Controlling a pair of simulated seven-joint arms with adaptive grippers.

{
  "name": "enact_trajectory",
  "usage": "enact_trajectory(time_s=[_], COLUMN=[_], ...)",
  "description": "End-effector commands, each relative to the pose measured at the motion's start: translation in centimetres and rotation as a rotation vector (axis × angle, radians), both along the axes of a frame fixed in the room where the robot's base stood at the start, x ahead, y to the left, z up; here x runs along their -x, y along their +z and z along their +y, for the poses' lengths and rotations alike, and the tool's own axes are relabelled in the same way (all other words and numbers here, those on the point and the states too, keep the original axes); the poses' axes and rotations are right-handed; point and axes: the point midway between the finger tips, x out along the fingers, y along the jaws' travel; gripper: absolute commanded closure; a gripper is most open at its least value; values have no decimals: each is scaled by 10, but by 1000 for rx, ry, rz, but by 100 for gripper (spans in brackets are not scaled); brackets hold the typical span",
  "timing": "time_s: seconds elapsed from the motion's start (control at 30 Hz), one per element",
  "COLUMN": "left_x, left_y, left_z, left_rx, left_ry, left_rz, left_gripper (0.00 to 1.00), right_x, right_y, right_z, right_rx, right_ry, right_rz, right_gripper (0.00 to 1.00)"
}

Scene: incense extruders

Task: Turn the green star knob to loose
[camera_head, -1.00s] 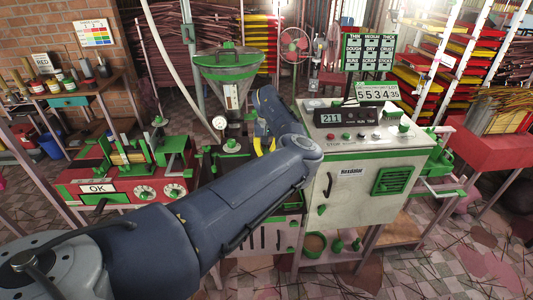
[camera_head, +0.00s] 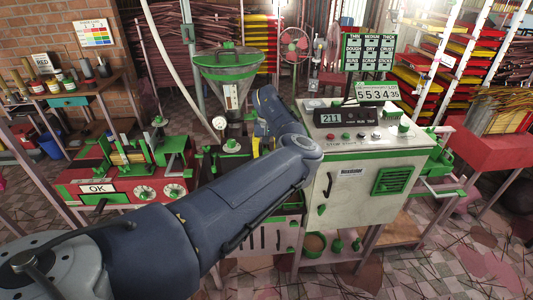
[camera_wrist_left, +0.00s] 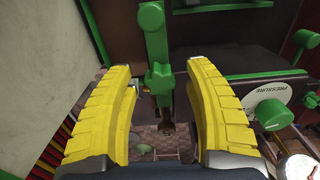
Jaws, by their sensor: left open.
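My left gripper (camera_wrist_left: 157,70) is open in the left wrist view, with its yellow fingers on either side of a green lobed part (camera_wrist_left: 160,78). This part may be the star knob, but I cannot be sure of its shape; there is a visible gap on at least the right side. A green bar with a rounded end (camera_wrist_left: 152,17) runs above it. In the head view my arm hides most of the left gripper (camera_head: 264,144), and only a bit of yellow shows near the green-topped fitting (camera_head: 233,146). My right gripper is not in view.
A round green knob (camera_wrist_left: 273,113) sits by a plate marked PRESSURE (camera_wrist_left: 284,94), right of the fingers. The hopper (camera_head: 227,75) stands behind the arm. The white control cabinet (camera_head: 350,205) is close on the right, the red OK machine (camera_head: 70,190) on the left.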

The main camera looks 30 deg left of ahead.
Motion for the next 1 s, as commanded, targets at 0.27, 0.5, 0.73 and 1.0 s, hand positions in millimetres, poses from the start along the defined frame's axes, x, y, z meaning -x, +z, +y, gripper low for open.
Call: enact_trajectory(time_s=[0.27,0.5,0.73,1.0], left_x=[0,-1,-1,0], left_y=[8,45,84,112], left_z=[0,0,0,0], left_rx=[-1,0,0,0], left_ry=[0,0,-1,0], left_rz=[-1,-4,-1,-1], left_gripper=[48,48,48,48], right_x=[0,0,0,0], right_y=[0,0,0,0], right_z=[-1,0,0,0], right_rx=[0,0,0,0], right_ry=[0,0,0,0], right_rz=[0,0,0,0], right_gripper=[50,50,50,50])
